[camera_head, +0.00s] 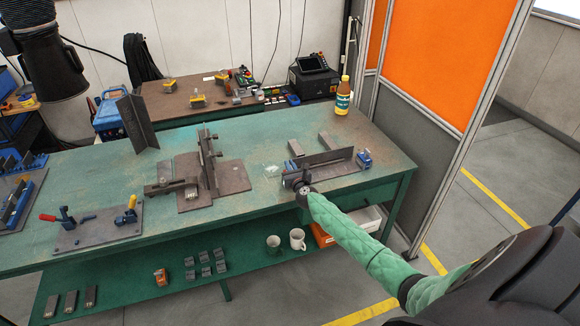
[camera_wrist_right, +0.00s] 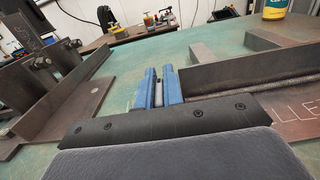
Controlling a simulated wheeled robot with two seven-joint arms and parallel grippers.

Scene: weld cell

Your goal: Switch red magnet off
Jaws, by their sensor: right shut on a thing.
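My right gripper (camera_head: 291,167) is at the left end of the upright steel plate (camera_head: 325,157) on the green bench. In the right wrist view its two blue fingers (camera_wrist_right: 159,90) are close together, with a narrow grey part (camera_wrist_right: 158,96) between them. The wrist and fingers hide most of that part, and its body cannot be made out. I cannot pick out a red magnet for certain in either view. A blue block-like device (camera_head: 364,159) sits at the plate's right end. My left gripper is not in view.
Two grey bars (camera_head: 330,140) lie behind the plate. A steel fixture (camera_head: 208,160) stands to the left. A red-handled clamp (camera_head: 57,217) is at the front left. An orange-panelled screen (camera_head: 425,60) stands beyond the right edge.

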